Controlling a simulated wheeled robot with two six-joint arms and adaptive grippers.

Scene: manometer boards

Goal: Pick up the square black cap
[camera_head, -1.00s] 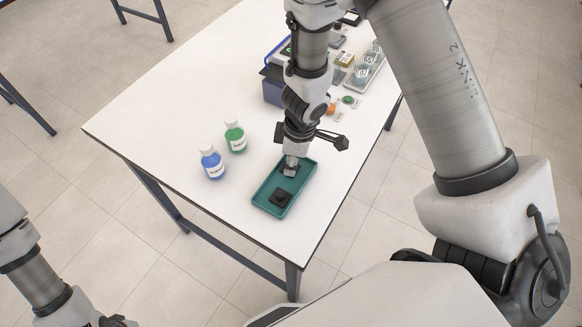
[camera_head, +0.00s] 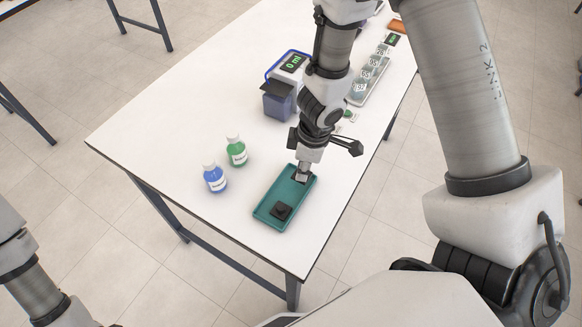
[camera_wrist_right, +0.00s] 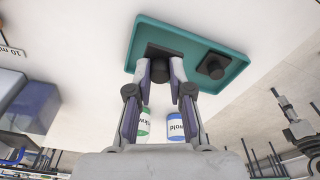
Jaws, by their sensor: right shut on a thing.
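My right gripper (camera_head: 303,177) points down over the far end of the teal tray (camera_head: 262,213). In the right wrist view its fingers (camera_wrist_right: 160,72) are closed on the sides of a square black cap (camera_wrist_right: 163,53). In the head view the fingers hide most of this cap, and I cannot tell if it still touches the tray floor. A second black piece, squarish with a raised knob (camera_head: 281,211), lies in the near end of the tray; it also shows in the right wrist view (camera_wrist_right: 213,66). My left gripper is outside the picture; only its arm shows at lower left.
A blue bottle (camera_head: 215,178) and a green bottle (camera_head: 237,151) stand left of the tray. A blue-grey device with a display (camera_head: 292,64) and a rack of labelled pots (camera_head: 369,76) stand farther back. The white table (camera_head: 190,120) is bare at left.

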